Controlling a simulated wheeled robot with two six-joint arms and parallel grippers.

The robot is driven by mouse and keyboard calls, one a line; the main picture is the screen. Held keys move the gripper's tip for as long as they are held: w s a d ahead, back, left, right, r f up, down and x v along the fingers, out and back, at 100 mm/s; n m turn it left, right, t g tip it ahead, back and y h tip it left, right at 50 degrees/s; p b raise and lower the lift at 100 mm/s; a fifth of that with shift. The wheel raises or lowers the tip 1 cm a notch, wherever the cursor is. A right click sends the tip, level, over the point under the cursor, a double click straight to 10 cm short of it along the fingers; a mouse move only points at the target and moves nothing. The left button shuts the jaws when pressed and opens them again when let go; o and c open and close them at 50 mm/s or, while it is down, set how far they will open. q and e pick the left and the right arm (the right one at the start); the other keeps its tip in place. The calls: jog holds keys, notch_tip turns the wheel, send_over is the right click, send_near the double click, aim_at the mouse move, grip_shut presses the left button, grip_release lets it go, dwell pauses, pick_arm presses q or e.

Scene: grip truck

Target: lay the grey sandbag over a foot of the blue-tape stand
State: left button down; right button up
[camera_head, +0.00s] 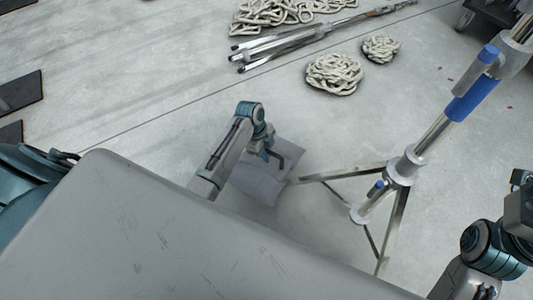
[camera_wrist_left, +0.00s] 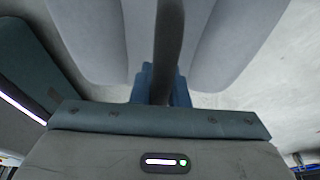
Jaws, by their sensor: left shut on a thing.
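The grey sandbag (camera_head: 258,184) hangs from my left gripper (camera_head: 268,154), which is shut on its dark strap. In the left wrist view, the sandbag's two pale grey lobes (camera_wrist_left: 225,45) lie on either side of the strap, and the blue fingers of the left gripper (camera_wrist_left: 162,88) close around it. The blue-tape stand (camera_head: 472,100) stands upright to the right, with its legs spread. One foot (camera_head: 310,178) points left and its tip is at the bag's right edge in the picture. I cannot tell whether they touch. My right gripper (camera_head: 520,185) is partly cut off at the right edge.
A grey flat surface (camera_head: 150,235) fills the lower left foreground. Coiled pale rope (camera_head: 334,75), a smaller coil (camera_head: 380,48) and a folded metal stand (camera_head: 290,42) lie on the floor behind. Dark flat plates (camera_head: 18,93) lie at far left. Floor between is clear.

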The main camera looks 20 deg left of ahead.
pick_arm(q)
jog(key=shift+w+f+b, duration=0.15)
jog(key=shift+f+b, duration=1.3)
jog(key=shift+f, duration=1.35)
dwell(0.5)
jog(key=c, duration=1.3)
grip_release()
jog(key=shift+d, duration=0.1)
jog(key=shift+s+f, duration=0.25)
jog(key=shift+f, duration=0.1)
jog(key=p+v, duration=0.5)
jog(key=v, duration=0.6)
jog(key=shift+w+r, duration=0.1)
jog(key=shift+r, duration=0.05)
